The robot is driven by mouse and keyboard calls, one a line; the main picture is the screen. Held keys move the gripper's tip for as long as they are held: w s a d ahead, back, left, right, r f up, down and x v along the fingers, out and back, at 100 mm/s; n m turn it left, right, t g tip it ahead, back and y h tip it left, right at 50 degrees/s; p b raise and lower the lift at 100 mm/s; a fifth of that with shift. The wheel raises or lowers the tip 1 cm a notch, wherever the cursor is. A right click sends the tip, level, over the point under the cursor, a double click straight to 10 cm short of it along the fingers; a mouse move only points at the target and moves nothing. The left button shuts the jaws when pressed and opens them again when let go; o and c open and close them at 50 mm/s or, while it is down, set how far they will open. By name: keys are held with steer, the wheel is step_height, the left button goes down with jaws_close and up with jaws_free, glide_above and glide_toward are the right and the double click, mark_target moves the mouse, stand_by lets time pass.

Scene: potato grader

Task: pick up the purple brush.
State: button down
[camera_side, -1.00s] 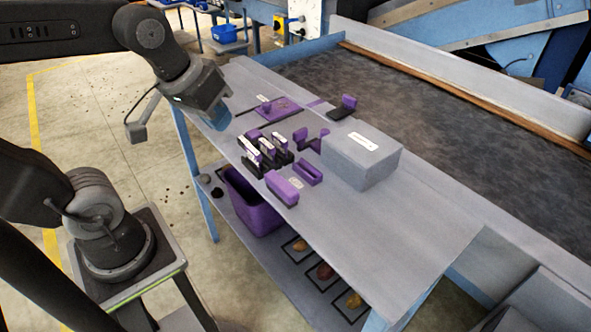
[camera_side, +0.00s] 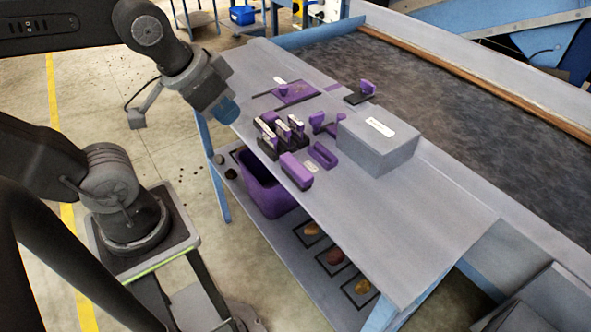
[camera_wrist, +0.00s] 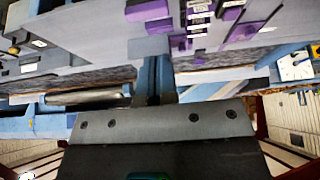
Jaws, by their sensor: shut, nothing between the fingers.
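Several purple tools lie on the grey table (camera_side: 400,225) in the side view. A purple block-shaped tool (camera_side: 296,171), possibly the brush, lies at the near edge; I cannot tell for sure which one is the brush. Beside it are a small purple tray (camera_side: 323,155) and a row of dark, purple-ended tools with white labels (camera_side: 283,133). My gripper (camera_side: 228,110) hangs at the table's far left end, apart from the tools. Its bluish fingers are together and empty. In the wrist view the fingers (camera_wrist: 155,80) point toward the table and purple tools (camera_wrist: 147,10).
A grey box (camera_side: 375,145) stands right of the tools. Behind it lies a dark conveyor bed (camera_side: 440,100) with a raised edge. A purple bin (camera_side: 262,190) stands on the lower shelf. The table's front right part is clear.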

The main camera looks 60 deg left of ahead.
steer(key=c, duration=1.8)
jaws_free()
steer(key=o, duration=1)
steer(key=shift+o, duration=0.2)
steer(key=m+g+y, duration=0.4)
steer(key=m+g, duration=0.2)
steer(key=m, duration=1.2)
glide_toward(297, 167)
steer(key=x, duration=1.1)
steer(key=shift+a, duration=0.1)
